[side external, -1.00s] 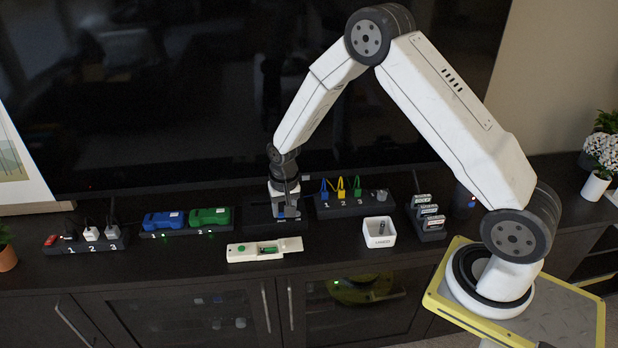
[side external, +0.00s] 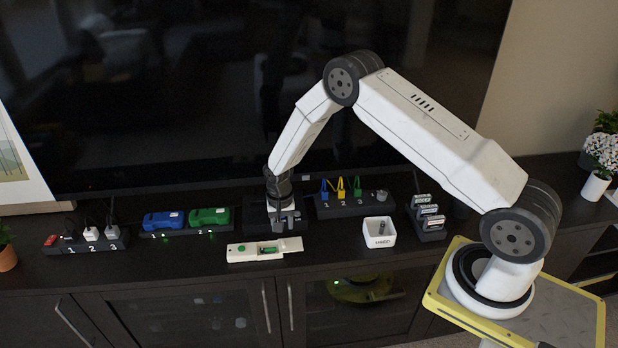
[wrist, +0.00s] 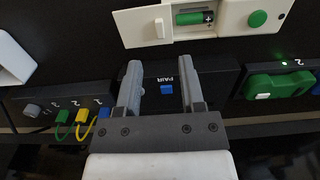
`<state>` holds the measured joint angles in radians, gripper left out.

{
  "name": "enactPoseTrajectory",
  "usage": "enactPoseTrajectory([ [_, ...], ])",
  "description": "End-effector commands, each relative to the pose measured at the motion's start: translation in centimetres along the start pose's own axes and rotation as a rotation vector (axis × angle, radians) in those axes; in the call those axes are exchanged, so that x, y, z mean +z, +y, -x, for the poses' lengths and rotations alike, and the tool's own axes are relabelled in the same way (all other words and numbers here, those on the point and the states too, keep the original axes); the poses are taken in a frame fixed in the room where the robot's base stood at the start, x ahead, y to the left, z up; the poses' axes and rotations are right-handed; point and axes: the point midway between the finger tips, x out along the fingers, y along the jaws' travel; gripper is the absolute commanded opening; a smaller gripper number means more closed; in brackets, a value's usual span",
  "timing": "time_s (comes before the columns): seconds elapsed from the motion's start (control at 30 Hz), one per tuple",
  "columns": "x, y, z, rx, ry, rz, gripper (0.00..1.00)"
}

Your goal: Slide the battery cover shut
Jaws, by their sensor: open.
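A white remote (side external: 243,251) lies on the cabinet top with its battery bay open. It also shows at the top of the wrist view (wrist: 234,18), with a round green button. A green battery (wrist: 189,18) with a dark end lies in the bay. The pale battery cover (side external: 293,244) sticks out past the remote's end, away from the button; in the wrist view the cover (wrist: 136,26) has a small raised ridge. My gripper (wrist: 160,68) is open and empty, above a dark block marked PAIR, behind the remote and apart from it.
The PAIR block (wrist: 168,87) has a blue button. Left of it are a dock with blue and green devices (side external: 188,219) and a plug strip (side external: 88,244). To the right are a cable block (side external: 345,208), a white bin (side external: 379,233) and a cartridge rack (side external: 427,220).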

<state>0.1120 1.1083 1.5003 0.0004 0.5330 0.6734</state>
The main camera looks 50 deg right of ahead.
Motion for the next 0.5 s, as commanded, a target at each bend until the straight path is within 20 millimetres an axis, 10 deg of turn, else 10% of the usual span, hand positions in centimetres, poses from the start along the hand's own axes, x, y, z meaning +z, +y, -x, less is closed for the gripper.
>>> enactPoseTrajectory([
  [0.5,0.0,0.0,-5.3,-0.001,0.0,0.001,0.5],
])
